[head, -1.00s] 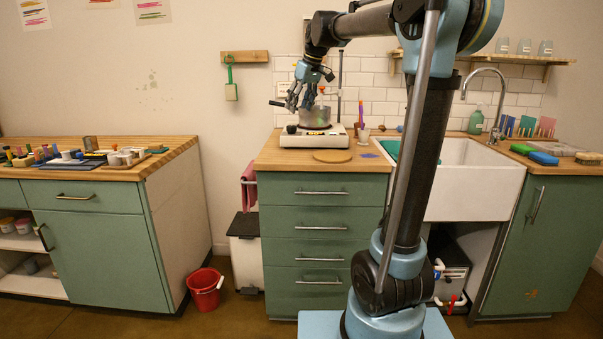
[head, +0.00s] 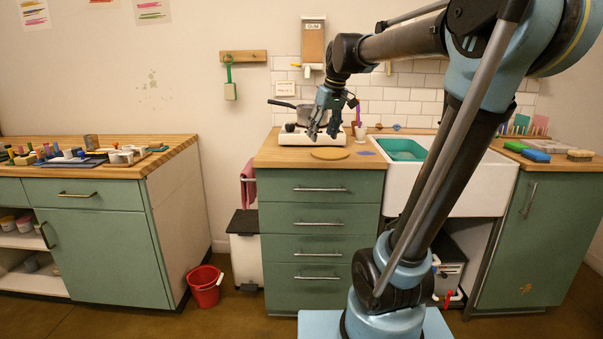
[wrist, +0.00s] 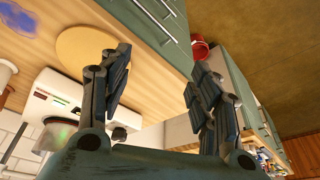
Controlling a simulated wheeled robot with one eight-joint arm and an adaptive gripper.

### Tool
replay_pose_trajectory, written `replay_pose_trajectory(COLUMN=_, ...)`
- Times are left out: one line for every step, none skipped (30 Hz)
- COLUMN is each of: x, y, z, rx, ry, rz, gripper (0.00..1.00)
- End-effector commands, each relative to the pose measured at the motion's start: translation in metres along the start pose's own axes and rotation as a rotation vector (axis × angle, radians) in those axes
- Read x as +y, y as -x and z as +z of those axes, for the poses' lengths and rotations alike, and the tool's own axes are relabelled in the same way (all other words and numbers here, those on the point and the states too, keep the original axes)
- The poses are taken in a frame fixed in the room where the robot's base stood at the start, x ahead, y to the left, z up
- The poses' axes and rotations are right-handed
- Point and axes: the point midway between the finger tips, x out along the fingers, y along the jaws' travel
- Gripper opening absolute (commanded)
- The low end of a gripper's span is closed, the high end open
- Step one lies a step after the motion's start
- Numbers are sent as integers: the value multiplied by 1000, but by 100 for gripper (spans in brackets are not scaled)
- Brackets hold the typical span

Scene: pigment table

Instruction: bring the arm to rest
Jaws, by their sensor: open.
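My gripper (head: 323,124) hangs open and empty in the head view, in front of the white hotplate (head: 297,138) and above the wooden counter. Its two fingers are spread apart in the wrist view (wrist: 158,95), with nothing between them. A saucepan (head: 305,113) stands on the hotplate, partly hidden behind my gripper. In the wrist view the hotplate (wrist: 66,98) and a round wooden board (wrist: 88,50) show past the left finger.
The round board (head: 330,154) lies at the counter's front, beside a blue smear (head: 365,153). A cup with tools (head: 360,133) stands right of the hotplate. A sink with a teal basin (head: 402,149) is farther right. A red bucket (head: 205,287) stands on the floor.

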Motion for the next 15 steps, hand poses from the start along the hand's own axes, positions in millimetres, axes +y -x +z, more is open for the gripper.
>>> replay_pose_trajectory(x=0, y=-6, z=23, rx=-8, ry=-26, rz=8, gripper=57)
replay_pose_trajectory(x=1, y=-10, z=35, rx=-12, ry=-44, rz=13, gripper=57)
replay_pose_trajectory(x=1, y=-14, z=51, rx=-18, ry=-65, rz=19, gripper=57)
replay_pose_trajectory(x=1, y=-18, z=63, rx=-22, ry=-82, rz=24, gripper=57)
replay_pose_trajectory(x=1, y=-22, z=75, rx=-26, ry=-98, rz=29, gripper=57)
replay_pose_trajectory(x=1, y=-28, z=91, rx=-32, ry=-121, rz=36, gripper=57)
replay_pose_trajectory(x=0, y=-32, z=103, rx=-36, ry=-138, rz=42, gripper=57)
replay_pose_trajectory(x=0, y=-37, z=115, rx=-41, ry=-153, rz=46, gripper=57)
replay_pose_trajectory(x=-1, y=-43, z=131, rx=-46, ry=-176, rz=53, gripper=57)
replay_pose_trajectory(x=-2, y=-48, z=143, rx=-51, ry=-192, rz=57, gripper=57)
replay_pose_trajectory(x=-2, y=-53, z=155, rx=-55, ry=-209, rz=63, gripper=57)
replay_pose_trajectory(x=-4, y=-60, z=171, rx=-60, ry=-232, rz=70, gripper=57)
replay_pose_trajectory(x=-5, y=-66, z=183, rx=-64, ry=-247, rz=76, gripper=57)
replay_pose_trajectory(x=-6, y=-71, z=194, rx=-68, ry=-264, rz=81, gripper=57)
replay_pose_trajectory(x=-7, y=-79, z=210, rx=-73, ry=-286, rz=88, gripper=57)
